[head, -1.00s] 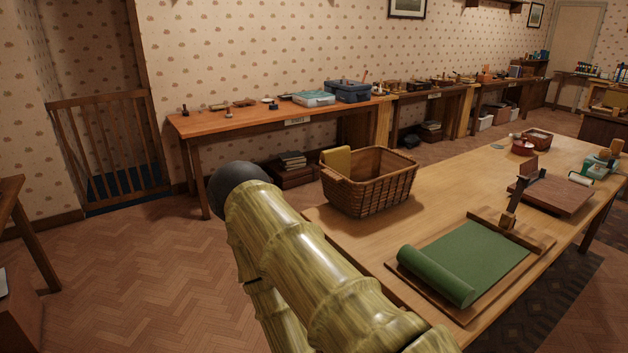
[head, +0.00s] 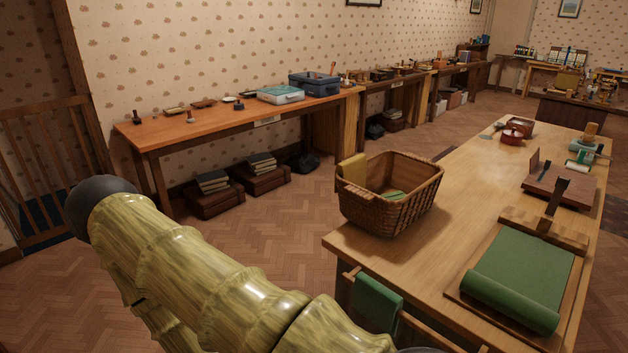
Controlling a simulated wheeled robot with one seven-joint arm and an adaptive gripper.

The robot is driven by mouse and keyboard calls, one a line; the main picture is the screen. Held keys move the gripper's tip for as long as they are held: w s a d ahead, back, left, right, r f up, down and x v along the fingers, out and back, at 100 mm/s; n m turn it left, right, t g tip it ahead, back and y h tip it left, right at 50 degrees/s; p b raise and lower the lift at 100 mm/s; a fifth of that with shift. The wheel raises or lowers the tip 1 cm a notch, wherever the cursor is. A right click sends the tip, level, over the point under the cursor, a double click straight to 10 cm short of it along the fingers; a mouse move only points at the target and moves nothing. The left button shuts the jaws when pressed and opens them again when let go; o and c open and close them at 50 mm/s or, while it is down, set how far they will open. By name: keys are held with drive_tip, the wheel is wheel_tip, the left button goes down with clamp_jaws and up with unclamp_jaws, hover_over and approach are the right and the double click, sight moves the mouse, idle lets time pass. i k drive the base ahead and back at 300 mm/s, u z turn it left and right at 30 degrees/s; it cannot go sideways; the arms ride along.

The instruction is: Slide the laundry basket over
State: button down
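The laundry basket (head: 400,212) is brown woven wicker with an open top. It sits upright on the near-left end of a long wooden table (head: 455,225), close to the table's left edge. A yellow cloth (head: 352,170) hangs over its left rim, and something green (head: 393,195) shows inside. My bamboo-patterned arm crosses the lower left and ends in view at a dark rounded part, apart from the basket. No gripper fingers show, so my gripper's state is hidden.
A workbench (head: 225,130) lines the wall, with cases (head: 262,180) beneath. Herringbone floor (head: 305,225) lies clear between.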

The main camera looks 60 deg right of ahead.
sight(387, 171)
drive_tip(key=z, duration=0.15)
drive_tip(key=i, duration=1.6)
drive_tip(key=z, duration=1.15)
drive_tip(key=i, duration=0.85)
drive_tip(key=z, duration=1.05)
